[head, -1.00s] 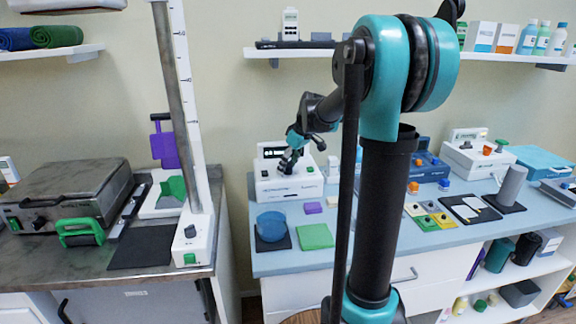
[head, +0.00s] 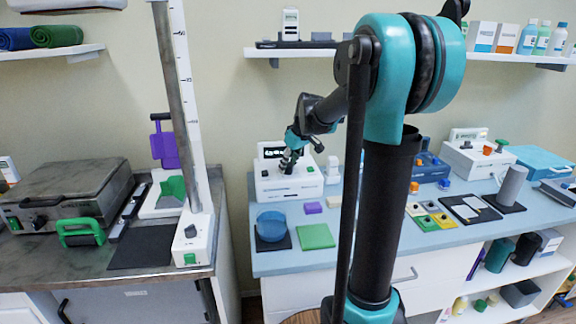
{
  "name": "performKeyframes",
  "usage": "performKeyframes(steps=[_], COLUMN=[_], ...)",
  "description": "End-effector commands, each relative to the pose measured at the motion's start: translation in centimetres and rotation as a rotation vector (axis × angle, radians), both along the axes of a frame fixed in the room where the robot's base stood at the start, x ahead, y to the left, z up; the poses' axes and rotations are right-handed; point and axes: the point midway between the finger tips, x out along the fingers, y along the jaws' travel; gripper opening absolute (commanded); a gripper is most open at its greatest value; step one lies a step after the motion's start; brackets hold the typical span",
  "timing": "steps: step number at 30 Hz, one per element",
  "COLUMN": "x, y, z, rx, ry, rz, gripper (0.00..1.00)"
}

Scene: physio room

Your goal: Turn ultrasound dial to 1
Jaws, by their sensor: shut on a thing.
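A white ultrasound unit (head: 305,187) with a small dark display (head: 274,153) stands at the back of the blue counter in the head view. My gripper (head: 288,166) reaches down to its top from the right. Its fingers are shut at the spot where a dial would sit, and the dial itself is hidden behind them. I cannot read the dial's setting or the display at this size.
A blue round pad (head: 271,224), a purple block (head: 313,208) and a green square (head: 317,236) lie in front of the unit. To the right stand a dark blue device (head: 428,168) and another white device (head: 470,158). My arm hides part of the counter.

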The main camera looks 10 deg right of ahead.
Motion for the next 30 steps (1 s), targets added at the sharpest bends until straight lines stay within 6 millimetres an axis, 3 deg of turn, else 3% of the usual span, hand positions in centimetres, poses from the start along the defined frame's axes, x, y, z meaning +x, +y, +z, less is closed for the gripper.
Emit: performKeyframes(steps=[30], x=[0.04], y=[0.13], z=[0.01], rx=[-0.002], ry=[-0.001], rz=[-0.947], gripper=[0.03])
